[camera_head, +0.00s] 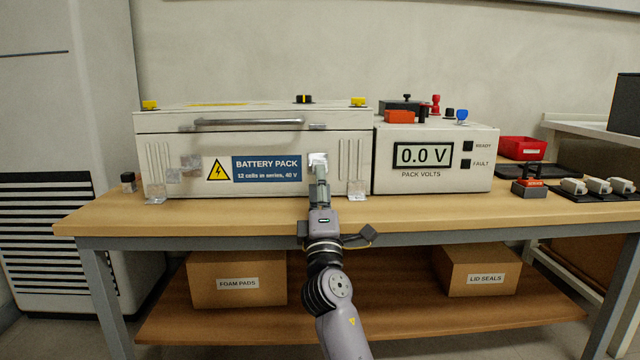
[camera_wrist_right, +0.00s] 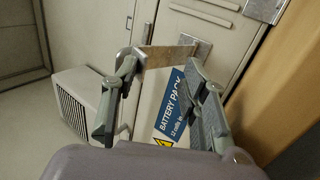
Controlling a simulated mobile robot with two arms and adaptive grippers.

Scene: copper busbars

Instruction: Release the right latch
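The battery pack (camera_head: 270,145) is a pale case on the workbench with its lid down. Its right latch, a small metal plate (camera_head: 318,158), sits on the front face right of the blue label. In the right wrist view a bare metal latch plate (camera_wrist_right: 170,56) runs across in front of the fingertips. My right gripper (camera_head: 319,172) is up against the front face at this latch. In the right wrist view its fingers (camera_wrist_right: 162,75) are spread apart; I cannot tell whether they touch the plate. On the left side a metal latch (camera_head: 190,161) shows. My left gripper is not in view.
A voltage box (camera_head: 435,158) reading 0.0 V stands against the pack's right side. A handle (camera_head: 248,122) crosses the lid's front. Knobs and small tools sit on top of the box. A red bin (camera_head: 522,147) is farther right. The bench's front strip is clear.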

